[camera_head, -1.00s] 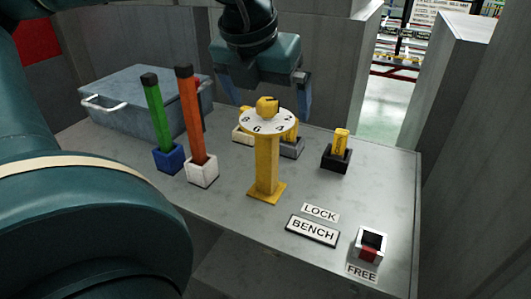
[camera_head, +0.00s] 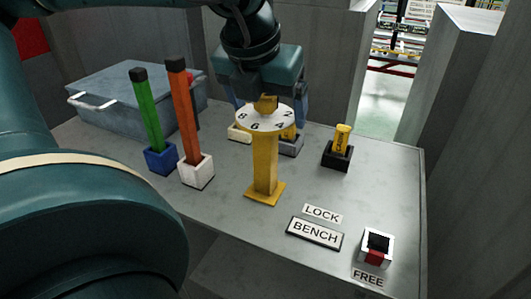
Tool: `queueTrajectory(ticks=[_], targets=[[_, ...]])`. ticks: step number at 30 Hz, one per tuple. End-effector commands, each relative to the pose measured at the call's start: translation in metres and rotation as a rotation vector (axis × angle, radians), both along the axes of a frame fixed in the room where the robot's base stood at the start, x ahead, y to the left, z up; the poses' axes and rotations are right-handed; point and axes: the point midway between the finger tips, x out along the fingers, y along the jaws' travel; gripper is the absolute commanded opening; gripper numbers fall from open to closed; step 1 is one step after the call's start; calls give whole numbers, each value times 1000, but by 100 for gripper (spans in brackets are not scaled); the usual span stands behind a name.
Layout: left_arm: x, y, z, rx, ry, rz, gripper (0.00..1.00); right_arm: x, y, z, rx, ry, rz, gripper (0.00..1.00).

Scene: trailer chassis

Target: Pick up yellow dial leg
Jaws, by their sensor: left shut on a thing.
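The yellow dial leg (camera_head: 265,165) stands upright on the bench on a square yellow foot. A round white numbered dial (camera_head: 265,118) and a small yellow knob (camera_head: 265,103) top it. My left gripper (camera_head: 270,112) comes down from above and behind, one finger on each side of the dial. It is shut on the yellow dial leg at its top; the dial hides the exact contact. My right gripper is not in view.
Green (camera_head: 148,112) and orange (camera_head: 184,112) sticks stand upright in holders at left, before a grey toolbox (camera_head: 135,92). A small yellow piece (camera_head: 342,138) sits in a black holder at right. A red-and-black switch (camera_head: 376,250) is at front right. The front middle bench has flat labels.

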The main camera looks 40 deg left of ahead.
Motion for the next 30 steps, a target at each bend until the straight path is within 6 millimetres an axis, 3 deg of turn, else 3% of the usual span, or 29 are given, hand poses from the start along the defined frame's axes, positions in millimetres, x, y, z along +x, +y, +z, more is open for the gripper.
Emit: queueTrajectory(ticks=[13, 23, 30], targets=[[0, 0, 0, -1, -1, 0, 34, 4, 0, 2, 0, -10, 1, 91], [1, 1, 3, 0, -3, 1, 33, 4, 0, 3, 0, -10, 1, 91], [2, 7, 17, -1, -4, -1, 33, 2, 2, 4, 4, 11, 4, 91]])
